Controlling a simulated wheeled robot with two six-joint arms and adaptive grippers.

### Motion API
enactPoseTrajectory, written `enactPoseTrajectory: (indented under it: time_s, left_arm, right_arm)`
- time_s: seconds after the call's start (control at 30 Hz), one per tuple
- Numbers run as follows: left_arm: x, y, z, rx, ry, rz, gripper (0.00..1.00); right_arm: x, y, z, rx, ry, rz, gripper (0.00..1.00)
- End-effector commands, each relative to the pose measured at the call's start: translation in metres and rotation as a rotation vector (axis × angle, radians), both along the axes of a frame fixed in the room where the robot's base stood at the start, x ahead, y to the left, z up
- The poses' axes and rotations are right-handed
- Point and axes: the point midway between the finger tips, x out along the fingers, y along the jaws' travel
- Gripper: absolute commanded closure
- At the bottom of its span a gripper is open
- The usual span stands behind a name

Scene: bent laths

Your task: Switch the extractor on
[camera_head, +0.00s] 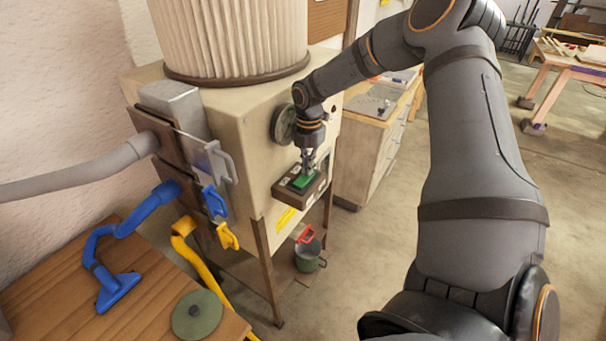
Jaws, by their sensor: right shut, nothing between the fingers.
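The extractor (255,125) is a beige cabinet with a pleated filter drum (232,35) on top. A dark switch box (289,193) juts from its front, with a green button (302,182) on its upper face. My right gripper (307,170) points down over the switch box, fingers shut and empty. Its tips are at or just above the green button; I cannot tell whether they touch it. The fingers hide part of the button. My left gripper is out of view.
Grey, blue and yellow hoses meet gates with grey (213,160), blue (214,199) and yellow (228,237) handles on the extractor's left side. A wooden bench (150,260) holds a blue nozzle (118,291) and a green disc (197,314).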

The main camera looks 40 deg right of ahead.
Motion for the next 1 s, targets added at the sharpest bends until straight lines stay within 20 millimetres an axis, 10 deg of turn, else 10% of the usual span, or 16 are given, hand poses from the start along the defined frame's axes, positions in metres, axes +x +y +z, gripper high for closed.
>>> enactPoseTrajectory:
  time_s: [1.0]
  left_arm:
    - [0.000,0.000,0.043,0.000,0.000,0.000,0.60]
  right_arm:
    - [0.000,0.000,0.070,0.000,0.000,0.000,1.00]
